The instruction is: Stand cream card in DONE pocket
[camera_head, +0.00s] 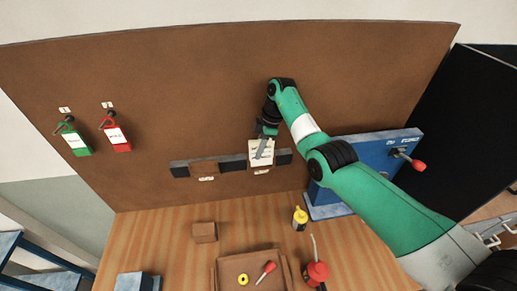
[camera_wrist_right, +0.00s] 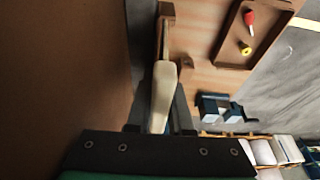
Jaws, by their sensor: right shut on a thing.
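The cream card (camera_head: 261,151) is upright in front of the brown board, at the right part of the dark pocket strip (camera_head: 236,163). My right gripper (camera_head: 265,139) is shut on its upper part. In the right wrist view, the card (camera_wrist_right: 162,88) shows nearly edge-on between the fingers of the right gripper (camera_wrist_right: 162,103). A brown pocket (camera_head: 203,167) with a small label is on the strip to the left. Another small label shows just below the card; its text is too small to read. I cannot tell whether the card's lower edge is inside a pocket. My left gripper is out of view.
A green tag (camera_head: 74,141) and a red tag (camera_head: 116,136) hang at the left of the board. A blue box (camera_head: 376,158) with a red-handled lever stands right. The table holds a brown block (camera_head: 204,232), a yellow bottle (camera_head: 300,219), a tray (camera_head: 222,272) and a red oil can (camera_head: 317,272).

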